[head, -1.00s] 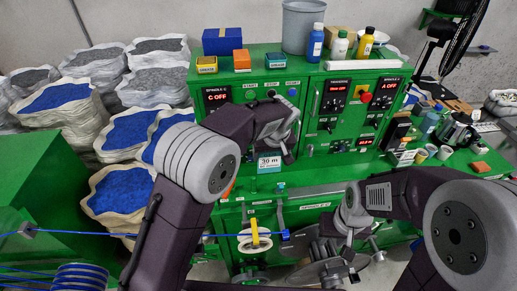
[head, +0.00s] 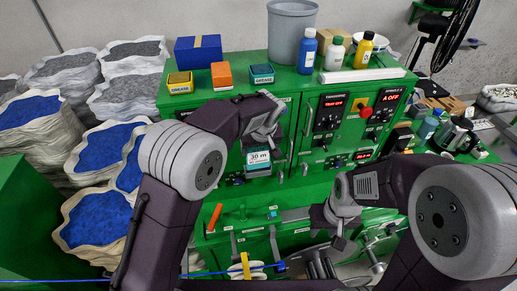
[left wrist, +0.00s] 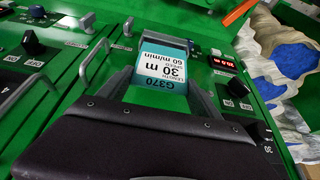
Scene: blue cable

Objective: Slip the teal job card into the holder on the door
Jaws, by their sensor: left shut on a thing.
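The teal job card (head: 258,158), with a white printed face reading 30 m, is at the cabinet's front in the head view. It fills the middle of the left wrist view (left wrist: 162,68). My left gripper (head: 262,146) is shut on the card, with a finger along each side of it in the left wrist view. A grey bracket, perhaps the holder (left wrist: 166,38), lies at the card's far edge; I cannot tell whether the card is in it. My right gripper (head: 340,236) hangs low before the cabinet, apart from the card; its jaws are unclear.
The green cabinet (head: 290,108) carries knobs, handles and red displays around the card. A grey bin (head: 290,30), bottles (head: 307,50) and small boxes (head: 221,75) stand on top. Sacks of blue pellets (head: 95,150) stand at left. A blue cable (head: 205,273) runs low across the front.

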